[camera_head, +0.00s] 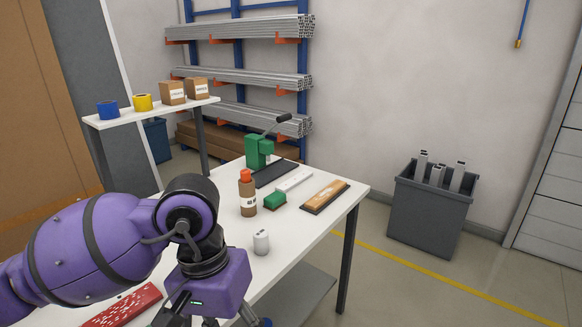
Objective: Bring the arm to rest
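My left arm (95,250) is purple and comes in from the left over the white table. Its elbow-like joint is bent, and the wrist points down toward the bottom edge. My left gripper (212,320) is dark and mostly cut off by the bottom edge, so its fingers do not show clearly. I cannot tell whether it is open or holds anything. My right arm and gripper are not in view.
A red perforated piece (125,308) lies near the arm. A grey bin (427,212) stands right.

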